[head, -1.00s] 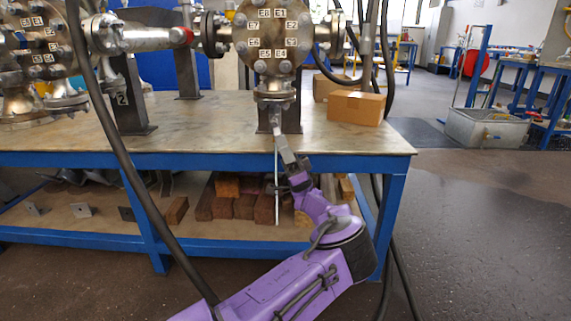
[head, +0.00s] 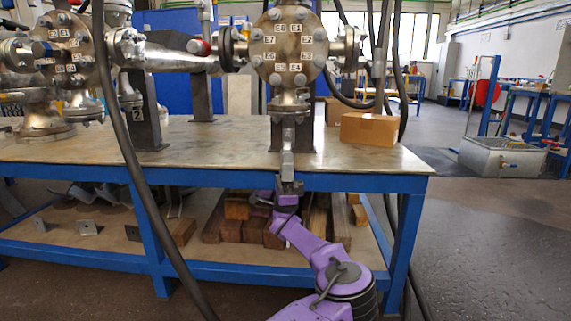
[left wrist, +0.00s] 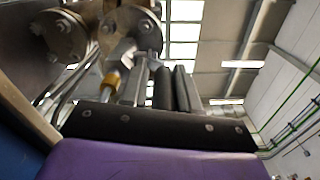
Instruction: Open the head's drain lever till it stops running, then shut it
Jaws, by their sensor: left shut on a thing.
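The round metal head (head: 288,45) with labelled bolts stands on the bench, its drain fitting (head: 289,105) hanging below at the bench's front edge. My left gripper (head: 288,158) reaches up from below to just under this fitting and is shut on the drain lever, which is mostly hidden by the fingers. In the left wrist view the gripper fingers (left wrist: 165,85) point up towards a metal flange (left wrist: 132,30), with a yellowish part (left wrist: 110,82) beside them. No running stream shows in the head view; my gripper and arm may hide one. My right gripper is out of view.
The bench (head: 215,160) has a blue frame and a lower shelf with wooden blocks (head: 236,208). A cardboard box (head: 369,129) stands right of the drain. A dark hose (head: 128,165) hangs across the left front. A grey tank (head: 502,157) stands on the floor at right.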

